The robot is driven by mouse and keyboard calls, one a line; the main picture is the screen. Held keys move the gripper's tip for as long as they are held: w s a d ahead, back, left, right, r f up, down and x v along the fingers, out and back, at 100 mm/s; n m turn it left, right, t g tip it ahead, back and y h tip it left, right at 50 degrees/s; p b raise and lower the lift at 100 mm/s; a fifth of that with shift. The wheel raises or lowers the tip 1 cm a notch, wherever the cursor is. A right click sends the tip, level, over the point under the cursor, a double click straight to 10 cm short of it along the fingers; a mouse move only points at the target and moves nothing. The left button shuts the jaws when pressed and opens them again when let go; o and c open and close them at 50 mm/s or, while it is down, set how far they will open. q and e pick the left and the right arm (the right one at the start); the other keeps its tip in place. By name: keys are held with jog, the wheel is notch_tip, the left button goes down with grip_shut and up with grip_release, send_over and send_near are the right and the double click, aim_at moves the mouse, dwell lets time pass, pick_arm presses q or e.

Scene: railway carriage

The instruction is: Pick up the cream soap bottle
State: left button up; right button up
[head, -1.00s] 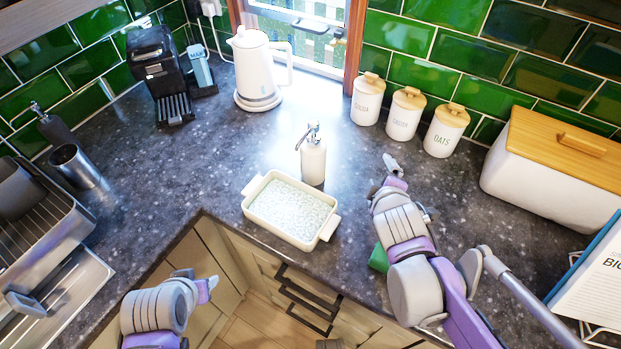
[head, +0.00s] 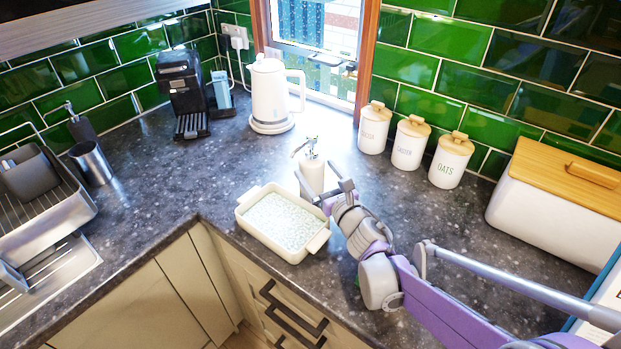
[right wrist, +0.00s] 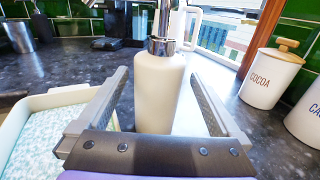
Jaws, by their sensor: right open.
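The cream soap bottle (head: 312,172) with a chrome pump stands upright on the dark counter, behind the right end of the baking dish. In the right wrist view the bottle (right wrist: 160,90) stands between my right gripper's two open fingers, with a gap visible on each side. My right gripper (head: 322,188) is open at the bottle, its fingers partly covering the bottle's lower body in the head view. It also shows in the right wrist view (right wrist: 160,100). My left gripper is not in view.
A cream baking dish (head: 244,219) sits just left of the bottle at the counter edge. A white kettle (head: 269,95) stands behind it. Several canisters, including cocoa (right wrist: 270,78) and oats (head: 449,165), stand to the right. Open counter lies left of the dish.

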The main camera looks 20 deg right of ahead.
jog(key=shift+w+a+r, duration=0.1)
jog(key=shift+w+a, duration=0.1)
jog(key=shift+w, duration=0.8)
jog(key=shift+w+a+r, duration=0.1)
jog(key=shift+w+a, duration=0.1)
jog(key=shift+w, duration=0.85)
jog(key=shift+w+a, duration=0.2)
jog(key=shift+w, duration=0.8)
grip_shut()
